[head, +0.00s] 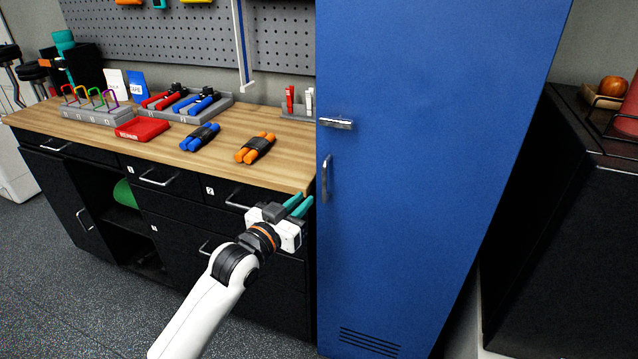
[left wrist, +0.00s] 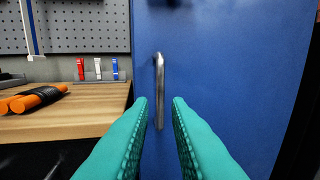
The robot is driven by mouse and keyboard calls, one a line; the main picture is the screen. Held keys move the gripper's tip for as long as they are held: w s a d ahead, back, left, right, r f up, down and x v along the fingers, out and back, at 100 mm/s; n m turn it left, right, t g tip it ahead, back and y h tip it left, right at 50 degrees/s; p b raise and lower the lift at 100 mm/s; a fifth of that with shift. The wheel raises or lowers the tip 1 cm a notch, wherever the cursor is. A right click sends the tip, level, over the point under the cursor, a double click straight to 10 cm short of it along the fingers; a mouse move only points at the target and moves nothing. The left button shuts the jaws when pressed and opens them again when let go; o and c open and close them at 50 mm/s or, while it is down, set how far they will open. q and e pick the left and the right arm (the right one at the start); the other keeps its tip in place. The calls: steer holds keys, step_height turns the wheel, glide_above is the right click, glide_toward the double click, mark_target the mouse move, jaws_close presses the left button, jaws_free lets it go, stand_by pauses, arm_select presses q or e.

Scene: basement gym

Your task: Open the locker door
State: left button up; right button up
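The blue locker door (head: 430,150) stands shut at the right of the workbench in the head view. Its vertical metal handle (head: 326,178) is near the door's left edge, below a small horizontal metal fitting (head: 336,123). My left gripper (head: 300,205) is left of and a little below the handle, with its teal fingers pointing toward the locker. In the left wrist view the fingers (left wrist: 160,108) are apart, and the handle (left wrist: 159,90) shows beyond and between them. I see no contact with the handle. My right gripper is not in view.
A wooden-topped workbench (head: 95,118) with black drawers stands left of the locker, close to my left arm. Blue and orange rolled items (head: 255,148) lie on it. A dark cabinet (head: 560,240) stands at the right. Grey floor is clear at the lower left.

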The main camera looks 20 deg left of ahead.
mark_target(323, 182)
arm_select(q)
steer(key=x, duration=1)
jaws_close()
